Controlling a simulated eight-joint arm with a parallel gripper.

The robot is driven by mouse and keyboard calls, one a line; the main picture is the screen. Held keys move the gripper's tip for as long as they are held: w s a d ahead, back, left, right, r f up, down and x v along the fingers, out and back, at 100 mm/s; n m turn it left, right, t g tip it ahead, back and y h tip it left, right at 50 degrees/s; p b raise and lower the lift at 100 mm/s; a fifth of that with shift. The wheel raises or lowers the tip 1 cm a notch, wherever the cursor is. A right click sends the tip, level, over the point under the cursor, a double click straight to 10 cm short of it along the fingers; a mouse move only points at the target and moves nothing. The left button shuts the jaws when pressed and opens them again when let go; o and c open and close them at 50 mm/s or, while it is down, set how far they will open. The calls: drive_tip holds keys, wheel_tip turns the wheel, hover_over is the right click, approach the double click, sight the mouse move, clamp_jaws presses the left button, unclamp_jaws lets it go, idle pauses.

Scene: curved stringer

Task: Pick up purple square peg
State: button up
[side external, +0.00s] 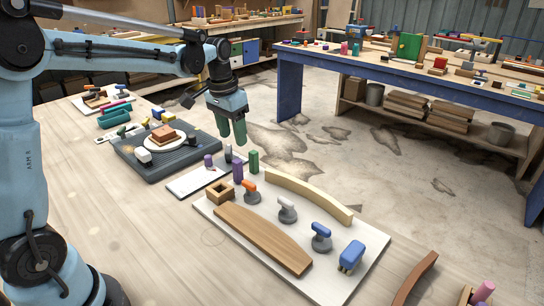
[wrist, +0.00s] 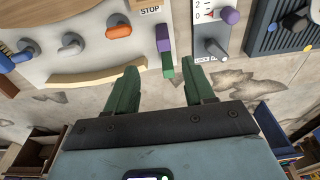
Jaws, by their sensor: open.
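The purple square peg (side external: 238,172) stands upright near the left end of the white board, beside a green peg (side external: 254,161). In the wrist view the purple peg (wrist: 163,38) lies ahead of the fingertips, with the green peg (wrist: 168,66) nearer, between the two fingers in the picture. My gripper (side external: 232,140) hangs above the pegs with its green fingers pointing down. In the wrist view my gripper (wrist: 160,66) has its fingers apart and nothing held between them. The purple peg is apart from the fingers.
A grey cylinder (side external: 228,153) and a purple round knob (side external: 208,161) stand close by on a small white panel. A dark grey tray (side external: 185,154) lies left.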

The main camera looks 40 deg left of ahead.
sight(237, 161)
drive_tip(key=f, duration=0.4)
drive_tip(key=w+f, duration=0.1)
drive_tip(key=f, duration=0.7)
drive_tip(key=shift+w+a+f, duration=0.15)
drive_tip(key=shift+w+a, duration=0.1)
drive_tip(key=shift+a, duration=0.05)
clamp_jaws()
